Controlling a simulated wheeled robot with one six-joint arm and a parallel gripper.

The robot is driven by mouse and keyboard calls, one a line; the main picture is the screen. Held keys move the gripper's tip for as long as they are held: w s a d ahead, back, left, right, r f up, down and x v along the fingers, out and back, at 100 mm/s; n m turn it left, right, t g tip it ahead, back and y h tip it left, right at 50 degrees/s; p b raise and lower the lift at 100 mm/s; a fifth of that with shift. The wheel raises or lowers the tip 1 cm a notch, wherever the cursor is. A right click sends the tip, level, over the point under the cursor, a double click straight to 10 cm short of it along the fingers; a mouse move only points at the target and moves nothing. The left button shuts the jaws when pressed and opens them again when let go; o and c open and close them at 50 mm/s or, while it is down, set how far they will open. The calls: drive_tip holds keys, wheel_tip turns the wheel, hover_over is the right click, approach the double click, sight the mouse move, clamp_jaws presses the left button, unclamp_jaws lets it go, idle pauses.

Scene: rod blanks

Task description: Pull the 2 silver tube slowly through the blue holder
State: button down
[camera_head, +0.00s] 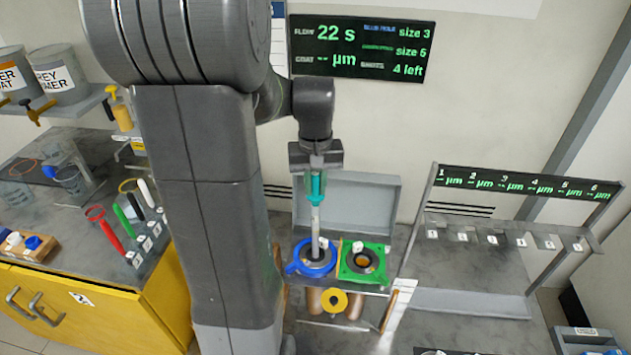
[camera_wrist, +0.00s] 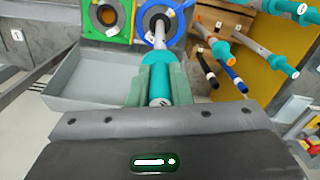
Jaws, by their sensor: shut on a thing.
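A silver tube (camera_head: 315,219) with a teal end stands upright, its lower end inside the ring of the blue holder (camera_head: 296,268). My gripper (camera_head: 316,174) is shut on the teal end, above the holder. In the wrist view the teal end (camera_wrist: 160,86) sits between my fingers (camera_wrist: 160,78), and the silver shaft (camera_wrist: 161,38) runs to the blue holder (camera_wrist: 147,23). The part of the tube inside the holder is hidden. I cannot read a number on the tube.
A green holder (camera_head: 376,275) stands right beside the blue one, with a grey open tray (camera_head: 350,190) behind. A rack with numbered hooks (camera_head: 490,237) is at the right. Several other teal-ended tubes (camera_wrist: 285,67) show in the wrist view. A display (camera_head: 362,47) hangs on the wall.

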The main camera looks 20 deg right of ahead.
sight(316, 174)
drive_tip(key=shift+f+b, duration=2.55)
drive_tip(key=shift+f, duration=1.5)
drive_tip(key=shift+f+b, duration=3.1)
drive_tip(key=shift+f, duration=1.3)
drive_tip(key=shift+r+p, duration=4.55)
drive_tip(key=shift+r, duration=0.95)
drive_tip(key=shift+r+p, duration=4.45)
drive_tip(key=shift+r, duration=0.95)
